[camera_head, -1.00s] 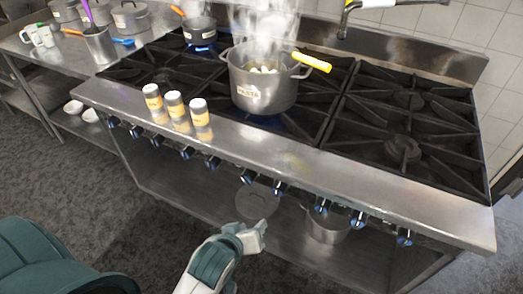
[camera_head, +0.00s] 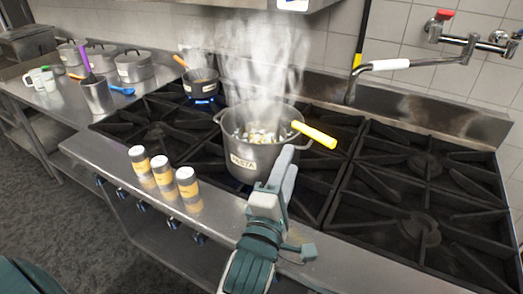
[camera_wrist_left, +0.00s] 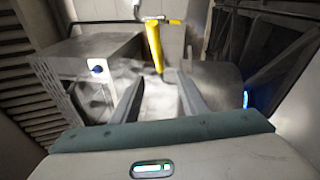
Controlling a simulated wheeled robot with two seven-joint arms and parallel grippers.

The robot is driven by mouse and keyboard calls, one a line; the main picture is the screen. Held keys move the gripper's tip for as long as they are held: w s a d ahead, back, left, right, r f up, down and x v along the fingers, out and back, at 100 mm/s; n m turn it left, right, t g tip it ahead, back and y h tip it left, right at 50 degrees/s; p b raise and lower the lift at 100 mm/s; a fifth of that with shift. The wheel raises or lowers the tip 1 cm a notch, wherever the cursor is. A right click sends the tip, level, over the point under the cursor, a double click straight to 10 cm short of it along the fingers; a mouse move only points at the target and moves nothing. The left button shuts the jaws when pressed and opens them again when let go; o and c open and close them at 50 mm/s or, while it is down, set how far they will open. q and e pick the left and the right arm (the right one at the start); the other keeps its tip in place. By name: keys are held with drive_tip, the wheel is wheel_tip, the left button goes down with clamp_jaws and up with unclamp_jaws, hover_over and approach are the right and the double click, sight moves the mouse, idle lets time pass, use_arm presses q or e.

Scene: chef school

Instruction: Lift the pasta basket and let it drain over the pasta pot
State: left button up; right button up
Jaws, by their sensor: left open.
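The pasta pot (camera_head: 243,172), grey metal with a "PASTA" label, steams on the stove. The pasta basket sits inside it, its mesh hard to make out among the pale pasta and steam. The basket's yellow handle (camera_head: 316,135) sticks out over the pot's right rim. It also shows in the left wrist view (camera_wrist_left: 155,47), ahead of the fingers. My left gripper (camera_head: 284,168) is open and empty in front of the pot's right side, its fingers pointing up, below and left of the handle. It also shows in the wrist view (camera_wrist_left: 160,88). My right gripper is not in view.
Several seasoning jars (camera_head: 163,171) stand on the stove's front ledge, left of my arm. A smaller pan (camera_head: 202,84) steams on a lit burner behind. A faucet (camera_head: 410,63) reaches over the back right. The right burners (camera_head: 425,165) are empty.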

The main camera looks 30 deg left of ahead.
sight(301, 131)
use_arm(q)
drive_tip(key=w+p, duration=0.1)
drive_tip(key=w, duration=0.3)
drive_tip(key=w+a+r+p, duration=0.1)
drive_tip(key=w, duration=0.3)
drive_tip(key=w+p, duration=0.1)
drive_tip(key=w, duration=0.3)
drive_tip(key=shift+a+r, duration=0.3)
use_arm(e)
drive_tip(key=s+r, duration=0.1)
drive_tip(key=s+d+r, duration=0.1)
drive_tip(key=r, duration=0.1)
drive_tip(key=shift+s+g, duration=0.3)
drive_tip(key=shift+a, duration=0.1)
